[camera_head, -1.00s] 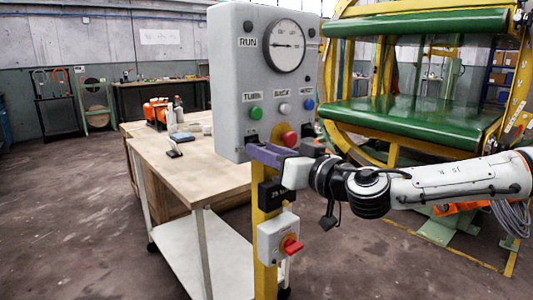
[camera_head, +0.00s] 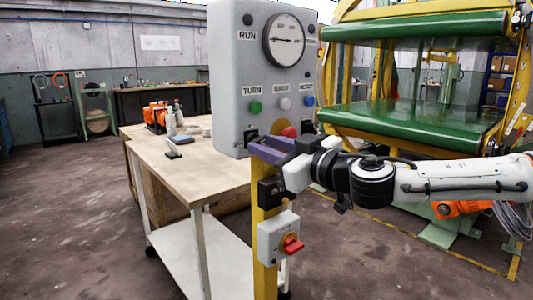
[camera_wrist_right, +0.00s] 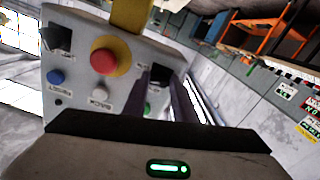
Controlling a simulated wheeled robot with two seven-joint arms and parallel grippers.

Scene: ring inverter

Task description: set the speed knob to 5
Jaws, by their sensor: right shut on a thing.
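The grey control box (camera_head: 226,70) stands upright on a yellow post and carries a round gauge (camera_head: 284,40) with a needle. Below are the green button (camera_head: 255,107), a white button (camera_head: 285,104), a blue button (camera_head: 309,100) and a red emergency button (camera_head: 289,131). My right gripper (camera_head: 270,149) has its purple fingers at the box's lower front, below the green button. In the right wrist view its dark fingers (camera_wrist_right: 165,98) close at a black square plate (camera_wrist_right: 160,72). The speed knob is hidden between the fingers; its setting cannot be read. My left gripper is not in view.
A red switch (camera_head: 291,244) on a grey box sits lower on the yellow post (camera_head: 261,220). A wooden workbench (camera_head: 190,175) stands left behind it. A large machine with green rollers (camera_head: 420,125) stands at the right. Floor at left is clear.

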